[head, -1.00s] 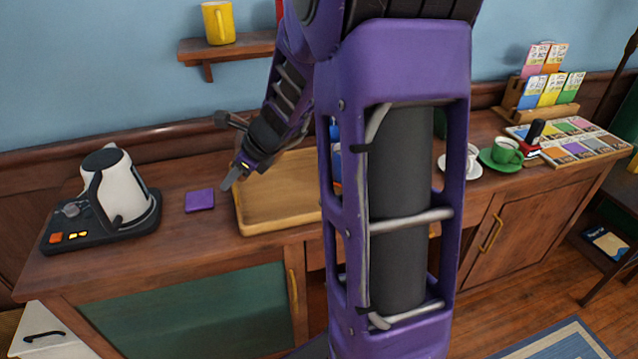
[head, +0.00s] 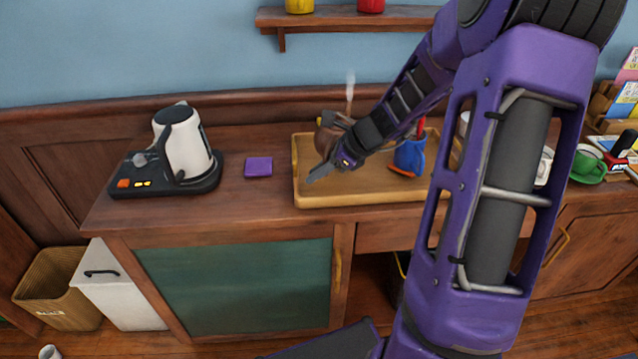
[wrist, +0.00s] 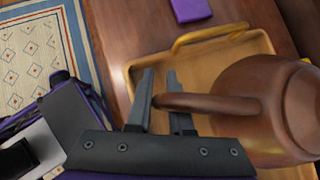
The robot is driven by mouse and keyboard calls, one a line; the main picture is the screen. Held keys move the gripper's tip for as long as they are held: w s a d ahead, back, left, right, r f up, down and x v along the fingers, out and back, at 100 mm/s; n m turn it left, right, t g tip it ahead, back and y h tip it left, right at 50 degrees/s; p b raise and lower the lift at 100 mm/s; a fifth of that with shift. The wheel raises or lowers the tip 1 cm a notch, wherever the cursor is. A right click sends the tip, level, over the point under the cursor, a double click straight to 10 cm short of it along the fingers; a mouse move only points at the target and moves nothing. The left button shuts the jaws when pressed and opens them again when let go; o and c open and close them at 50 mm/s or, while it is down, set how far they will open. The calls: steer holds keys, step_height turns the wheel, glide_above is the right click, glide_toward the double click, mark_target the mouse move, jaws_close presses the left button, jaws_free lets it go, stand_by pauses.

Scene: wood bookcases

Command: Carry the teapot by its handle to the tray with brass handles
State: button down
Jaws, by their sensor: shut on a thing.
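The brown teapot (wrist: 287,105) fills the right side of the wrist view. Its straight side handle (wrist: 215,103) runs between my fingers. My gripper (wrist: 162,98) is shut on that handle. In the head view, my gripper (head: 318,172) is over the left part of the wooden tray (head: 375,194), and the teapot (head: 330,135) is partly hidden behind it. The tray also shows in the wrist view (wrist: 150,68), with a brass handle (wrist: 210,37) at its edge. The teapot appears over the tray; I cannot tell whether it touches it.
A blue mug (head: 408,158) with something red stands at the tray's right part. A purple square (head: 258,167) lies left of the tray, and a white kettle (head: 185,145) stands on a black base further left. A wall shelf (head: 345,17) is above.

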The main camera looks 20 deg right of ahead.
steer(key=shift+f+b, duration=0.35)
steer(key=shift+f, duration=1.2)
steer(key=shift+f, duration=0.1)
steer(key=c, duration=0.8)
jaws_free()
steer(key=shift+f, duration=0.1)
steer(key=shift+r, duration=0.45)
steer(key=p+v, duration=0.2)
steer(key=v, duration=0.9)
steer(key=shift+s+d+r+p, duration=0.2)
steer(key=shift+d+p, duration=0.05)
steer(key=shift+p, duration=0.05)
